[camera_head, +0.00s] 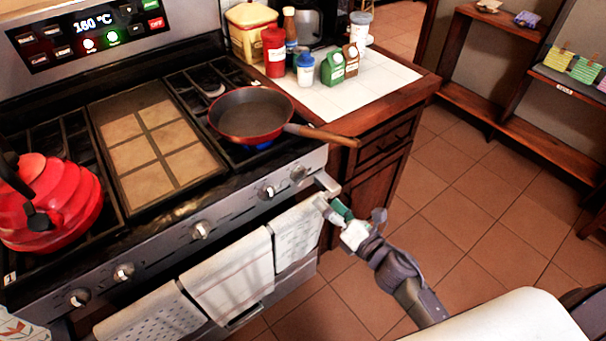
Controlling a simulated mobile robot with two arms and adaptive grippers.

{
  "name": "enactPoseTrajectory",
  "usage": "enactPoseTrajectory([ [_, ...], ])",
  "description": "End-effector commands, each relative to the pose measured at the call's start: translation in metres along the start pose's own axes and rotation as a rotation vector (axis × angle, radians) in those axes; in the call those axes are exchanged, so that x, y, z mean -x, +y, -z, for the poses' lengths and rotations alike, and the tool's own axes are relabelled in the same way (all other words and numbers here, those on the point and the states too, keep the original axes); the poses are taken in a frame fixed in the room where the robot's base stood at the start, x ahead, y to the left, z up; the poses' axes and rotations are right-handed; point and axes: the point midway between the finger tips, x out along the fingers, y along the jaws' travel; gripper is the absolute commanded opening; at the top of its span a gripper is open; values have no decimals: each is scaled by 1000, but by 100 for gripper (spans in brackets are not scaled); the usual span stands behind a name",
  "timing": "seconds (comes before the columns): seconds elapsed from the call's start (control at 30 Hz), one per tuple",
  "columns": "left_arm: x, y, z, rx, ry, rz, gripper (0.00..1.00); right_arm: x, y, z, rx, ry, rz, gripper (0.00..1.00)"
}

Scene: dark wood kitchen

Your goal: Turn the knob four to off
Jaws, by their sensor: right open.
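The stove front carries a row of several round metal knobs. Counted from the left, knob four (267,191) sits right of the middle, with the rightmost knob (298,173) beside it. No knob numbers are legible. A red frying pan (250,115) with a wooden handle is on the right burner, and a blue flame (262,146) shows under it. My right gripper (324,204) is open in front of the stove's right corner, close to the end of the oven handle. It is below and right of the knobs, apart from them. My left gripper is out of view.
Towels (230,275) hang from the oven handle under the knobs. A red kettle (48,205) stands at the left. The pan's handle juts past the stove's right front edge. Bottles and jars stand on the white-tiled counter (385,82). The tiled floor at right is clear.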

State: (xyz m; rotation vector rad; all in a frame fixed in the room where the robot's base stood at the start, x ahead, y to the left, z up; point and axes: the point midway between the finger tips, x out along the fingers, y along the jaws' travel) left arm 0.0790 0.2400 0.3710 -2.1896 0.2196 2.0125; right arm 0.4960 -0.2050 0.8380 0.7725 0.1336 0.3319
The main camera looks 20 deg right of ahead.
Motion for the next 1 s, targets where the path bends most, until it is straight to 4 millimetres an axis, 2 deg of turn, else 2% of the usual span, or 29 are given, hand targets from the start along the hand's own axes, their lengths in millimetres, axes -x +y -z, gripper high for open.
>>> enactPoseTrajectory([
  [0.03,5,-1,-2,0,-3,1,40,-13,2,-2,-1,-2,-2,74],
  [0.2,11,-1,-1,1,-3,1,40,-50,2,-3,-1,-2,-2,74],
  [0.43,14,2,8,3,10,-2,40,-87,0,-1,-2,-1,0,74],
  [0.6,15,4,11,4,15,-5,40,-99,0,0,-2,0,1,74],
  [0.9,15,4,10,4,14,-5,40,-101,0,0,-2,1,1,74],
  [1.0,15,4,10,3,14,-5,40,-101,0,0,-3,1,1,59],
])
